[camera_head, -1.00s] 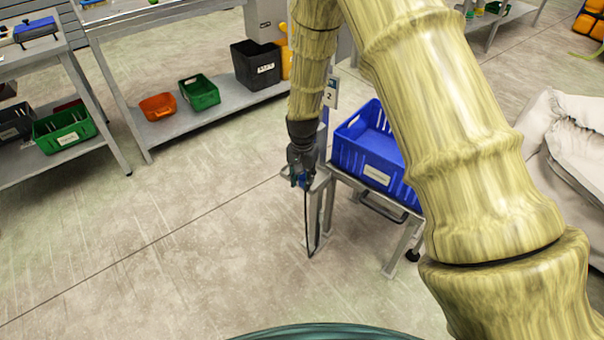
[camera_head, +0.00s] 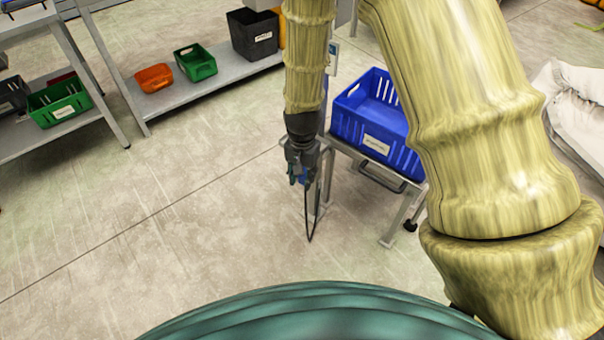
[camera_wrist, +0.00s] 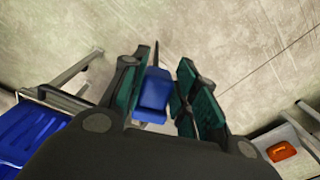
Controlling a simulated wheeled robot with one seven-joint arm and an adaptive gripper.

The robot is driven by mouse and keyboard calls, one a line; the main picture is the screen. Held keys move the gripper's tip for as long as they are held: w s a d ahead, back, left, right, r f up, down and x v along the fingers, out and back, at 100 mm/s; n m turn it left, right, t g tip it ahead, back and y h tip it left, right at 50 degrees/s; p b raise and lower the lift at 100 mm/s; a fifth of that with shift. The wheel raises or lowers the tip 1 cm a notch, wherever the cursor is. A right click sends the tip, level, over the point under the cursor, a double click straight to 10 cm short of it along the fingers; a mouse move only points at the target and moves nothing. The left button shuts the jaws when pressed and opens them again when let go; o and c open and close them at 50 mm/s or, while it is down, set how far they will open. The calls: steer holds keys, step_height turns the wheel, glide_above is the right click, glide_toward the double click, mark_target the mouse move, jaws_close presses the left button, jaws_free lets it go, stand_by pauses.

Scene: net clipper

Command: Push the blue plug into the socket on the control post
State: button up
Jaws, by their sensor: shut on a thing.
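My gripper (camera_head: 303,182) points down in the middle of the head view. It is shut on the blue plug (camera_wrist: 153,92), which shows between the dark green fingers in the wrist view; only a little blue of it shows in the head view. A black cable (camera_head: 309,235) hangs from the plug in a loop towards the floor. The control post is mostly hidden behind my gripper and arm; a pale upright part beside the cable may belong to it. I cannot make out the socket in either view.
A blue crate (camera_head: 372,131) sits on a grey stand (camera_head: 411,204) just right of my gripper. A shelf (camera_head: 203,84) with orange, green and black bins stands at the back left. Open floor (camera_head: 170,215) lies left of my gripper.

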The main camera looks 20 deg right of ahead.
steer(key=w+a+r+n, duration=0.3)
steer(key=a+r+n, duration=0.5)
steer(key=a+r, duration=0.3)
steer(key=shift+a+r+n, duration=0.25)
steer(key=shift+r+n, duration=0.05)
steer(key=shift+r, duration=0.3)
steer(key=shift+a, duration=0.1)
